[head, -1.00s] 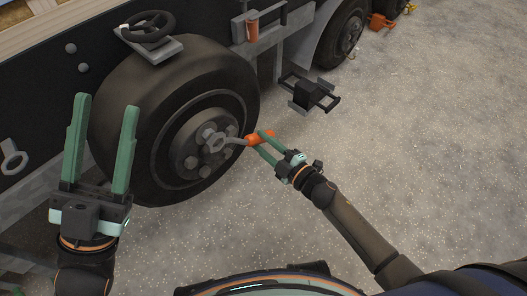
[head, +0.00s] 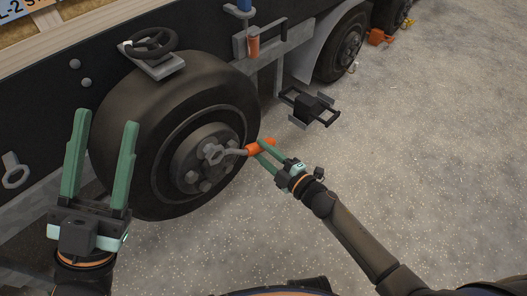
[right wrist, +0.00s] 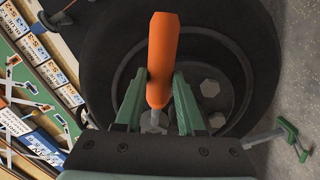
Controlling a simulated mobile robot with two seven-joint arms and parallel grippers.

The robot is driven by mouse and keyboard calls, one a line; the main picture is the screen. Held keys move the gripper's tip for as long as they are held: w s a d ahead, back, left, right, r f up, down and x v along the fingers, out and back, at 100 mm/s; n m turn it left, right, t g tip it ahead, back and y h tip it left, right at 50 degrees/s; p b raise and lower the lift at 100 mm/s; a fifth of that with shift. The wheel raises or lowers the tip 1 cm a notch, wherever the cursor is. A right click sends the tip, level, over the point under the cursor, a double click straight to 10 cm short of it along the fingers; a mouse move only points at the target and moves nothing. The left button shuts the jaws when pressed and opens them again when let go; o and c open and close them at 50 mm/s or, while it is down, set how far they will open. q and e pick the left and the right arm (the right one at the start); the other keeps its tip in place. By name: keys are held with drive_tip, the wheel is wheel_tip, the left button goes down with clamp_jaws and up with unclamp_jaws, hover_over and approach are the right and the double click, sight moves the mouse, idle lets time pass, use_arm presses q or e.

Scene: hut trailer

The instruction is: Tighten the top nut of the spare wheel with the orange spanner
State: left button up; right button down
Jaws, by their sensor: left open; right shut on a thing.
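The spare wheel (head: 125,115) is a large dark tyre mounted against the trailer side, with several grey nuts around its hub. The orange spanner (head: 257,149) has an orange handle and a grey shank; its grey ring head is at the upper part of the hub, at a nut. I cannot tell whether it is fully seated. My right gripper (head: 264,153) is shut on the handle from the right. In the right wrist view the orange handle (right wrist: 163,50) stands between the green fingers, with another hub nut (right wrist: 209,88) beside it. My left gripper (head: 105,118) is open and empty, in front of the tyre's left side.
A black handwheel (head: 151,42) on a bracket sits above the tyre. An orange cylinder (head: 253,47) hangs on the trailer frame. A black step-like part (head: 309,105) juts out to the right. The speckled floor (head: 430,140) at the right is clear.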

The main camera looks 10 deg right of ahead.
drive_tip(key=shift+w+a, duration=0.15)
drive_tip(key=shift+x, duration=1)
drive_tip(key=shift+r, duration=0.1)
drive_tip(key=a+f+m, duration=0.1)
drive_tip(key=s+a+f+m, duration=0.1)
drive_tip(key=f+m, duration=0.1)
drive_tip(key=shift+s+f+b, duration=0.1)
drive_tip(key=shift+s+b, duration=0.15)
drive_tip(key=shift+b, duration=0.1)
drive_tip(key=shift+d, duration=0.1)
drive_tip(key=shift+w+d+r, duration=0.15)
drive_tip(key=shift+r, duration=0.15)
